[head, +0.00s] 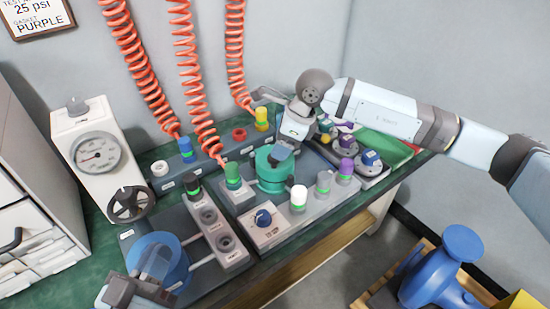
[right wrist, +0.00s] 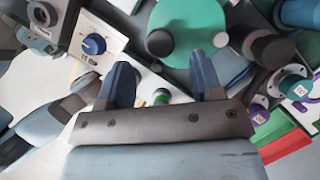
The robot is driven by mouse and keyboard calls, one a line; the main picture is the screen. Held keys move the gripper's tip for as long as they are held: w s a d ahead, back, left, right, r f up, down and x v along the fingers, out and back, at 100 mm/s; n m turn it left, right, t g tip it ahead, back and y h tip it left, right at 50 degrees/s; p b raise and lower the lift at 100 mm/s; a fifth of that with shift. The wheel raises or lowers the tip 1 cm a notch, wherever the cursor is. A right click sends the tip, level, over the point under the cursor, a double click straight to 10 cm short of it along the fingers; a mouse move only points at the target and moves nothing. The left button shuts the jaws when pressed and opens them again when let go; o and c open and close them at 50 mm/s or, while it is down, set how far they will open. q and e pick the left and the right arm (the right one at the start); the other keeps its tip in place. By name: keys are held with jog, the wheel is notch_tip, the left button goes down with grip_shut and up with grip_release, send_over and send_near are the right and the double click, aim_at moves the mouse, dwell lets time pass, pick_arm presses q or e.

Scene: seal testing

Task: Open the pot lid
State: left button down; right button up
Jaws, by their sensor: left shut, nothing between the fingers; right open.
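A green round pot (head: 272,184) stands in the middle of the bench fixture. A blue cylindrical vessel (head: 176,272) stands at the lower left. My left gripper (head: 157,258) is shut and empty in front of it and hides part of it.
Colored fittings, including a white-capped one (head: 299,200), and a blue dial (head: 263,217) crowd the pot. A gauge box (head: 97,150) stands left. Red coiled hoses (head: 188,60) hang behind.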

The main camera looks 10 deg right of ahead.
jog(key=shift+b+x, duration=0.4)
jog(key=shift+x, duration=1.9)
jog(key=shift+r, duration=0.1)
jog(key=shift+c, duration=0.2)
grip_shut()
